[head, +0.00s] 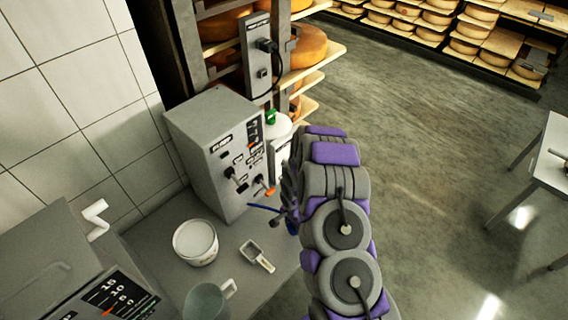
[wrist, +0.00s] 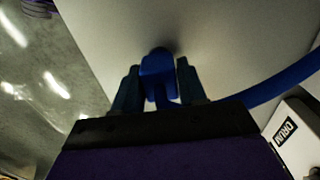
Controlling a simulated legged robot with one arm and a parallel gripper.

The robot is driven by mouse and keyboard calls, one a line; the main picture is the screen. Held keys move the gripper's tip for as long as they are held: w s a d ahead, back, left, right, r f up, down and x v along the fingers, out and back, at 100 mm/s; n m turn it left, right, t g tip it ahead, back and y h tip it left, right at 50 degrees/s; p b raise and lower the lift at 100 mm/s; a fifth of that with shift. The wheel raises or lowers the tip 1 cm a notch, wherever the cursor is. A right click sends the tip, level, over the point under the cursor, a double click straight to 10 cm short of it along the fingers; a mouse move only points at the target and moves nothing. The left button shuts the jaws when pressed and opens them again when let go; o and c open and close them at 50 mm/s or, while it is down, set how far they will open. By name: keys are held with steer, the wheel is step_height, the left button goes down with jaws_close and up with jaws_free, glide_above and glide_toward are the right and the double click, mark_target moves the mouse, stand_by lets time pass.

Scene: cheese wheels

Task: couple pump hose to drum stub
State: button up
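The blue pump hose (wrist: 285,82) curves in from the right of the wrist view to a blue end piece (wrist: 158,72). My gripper (wrist: 158,85) has one finger on each side of this end piece, seemingly against it, in front of a pale flat surface. In the head view, a bit of blue hose (head: 262,208) shows beside my arm; my fingers are largely hidden there. A white container with a green top (head: 271,117) stands behind the grey control box, partly hidden by my arm. I cannot tell for certain where the drum stub is.
Cheese shelves (head: 325,48) rise behind. Open floor (head: 430,150) lies right, before a white table (head: 555,150).

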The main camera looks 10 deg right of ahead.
steer(key=c, duration=0.7)
steer(key=shift+o, duration=0.2)
steer(key=shift+r, duration=0.15)
steer(key=shift+r+p, duration=0.45)
steer(key=shift+r, duration=0.25)
steer(key=shift+r+p, duration=0.55)
steer(key=shift+r, duration=0.9)
steer(key=shift+r+p, duration=0.55)
steer(key=shift+r, duration=0.9)
steer(key=shift+a+f, duration=0.1)
